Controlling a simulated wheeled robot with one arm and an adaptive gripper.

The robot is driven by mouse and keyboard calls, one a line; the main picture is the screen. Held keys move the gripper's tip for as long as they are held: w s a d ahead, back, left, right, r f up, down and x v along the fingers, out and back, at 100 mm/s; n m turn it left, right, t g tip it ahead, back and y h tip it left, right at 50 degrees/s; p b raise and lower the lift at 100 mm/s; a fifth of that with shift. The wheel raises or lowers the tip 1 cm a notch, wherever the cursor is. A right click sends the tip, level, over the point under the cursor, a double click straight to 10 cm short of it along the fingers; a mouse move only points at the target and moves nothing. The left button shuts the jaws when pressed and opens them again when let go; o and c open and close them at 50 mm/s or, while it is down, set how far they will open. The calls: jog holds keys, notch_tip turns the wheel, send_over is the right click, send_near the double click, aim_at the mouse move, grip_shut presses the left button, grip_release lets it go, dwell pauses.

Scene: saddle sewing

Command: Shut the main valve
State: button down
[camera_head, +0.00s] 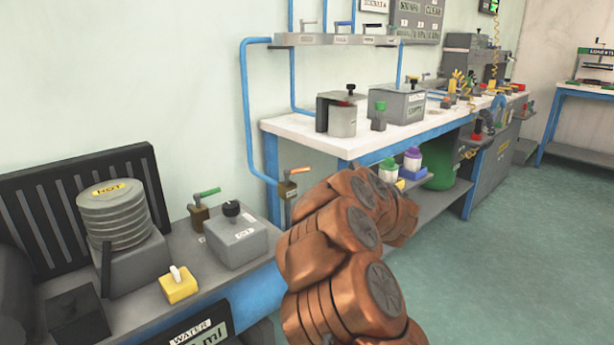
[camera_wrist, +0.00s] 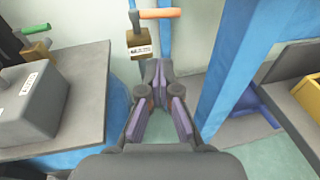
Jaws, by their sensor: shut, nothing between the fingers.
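A brass-coloured valve (camera_head: 288,188) with an orange handle (camera_head: 295,171) sits low on the blue pipe beside the white table's leg. It also shows in the wrist view (camera_wrist: 139,40), just beyond my fingertips, with its orange handle (camera_wrist: 160,14) pointing right, across the pipe. Its small white label is too blurred to read, so I cannot confirm that it is the main valve. My gripper (camera_wrist: 155,72) is shut and empty, below the valve in the wrist view and apparently not touching it. My copper-coloured arm hides the gripper in the head view.
A second valve with a green handle (camera_head: 205,192) stands on the left bench by a grey box (camera_head: 236,238); it also shows in the wrist view (camera_wrist: 36,48). The table's blue leg (camera_wrist: 222,75) rises close right of my gripper. Open floor (camera_head: 480,270) lies right.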

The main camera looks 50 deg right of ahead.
jog(key=r+b+x, duration=0.2)
jog(key=x, duration=1.1)
jog(key=shift+w+d+f, duration=0.3)
jog(key=shift+f, duration=0.15)
jog(key=shift+w+r, duration=0.1)
